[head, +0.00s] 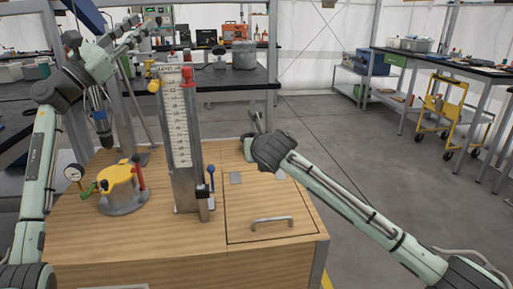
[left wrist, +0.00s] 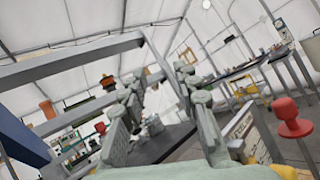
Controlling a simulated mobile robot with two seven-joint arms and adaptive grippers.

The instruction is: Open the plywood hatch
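The plywood hatch (head: 240,205) is a square outlined panel, lying flush and closed in the top right of the wooden box (head: 130,240). A grey bar handle (head: 272,220) stands near its front edge, and two grey plates, probably hinges, sit near its back edge. My left gripper (head: 135,31) is raised at the upper left, above and behind the box, far from the handle. Its fingers are spread and empty in the left wrist view (left wrist: 158,92). My right arm reaches over the back right of the hatch. Its joint hides part of the back edge and most of the right gripper.
A tall scale column (head: 183,130) stands just left of the hatch, with a blue-knobbed lever at its base. Its red knob (left wrist: 290,118) shows in the left wrist view. A yellow-topped pump (head: 118,185) and gauge stand further left. Floor right of the box is clear.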

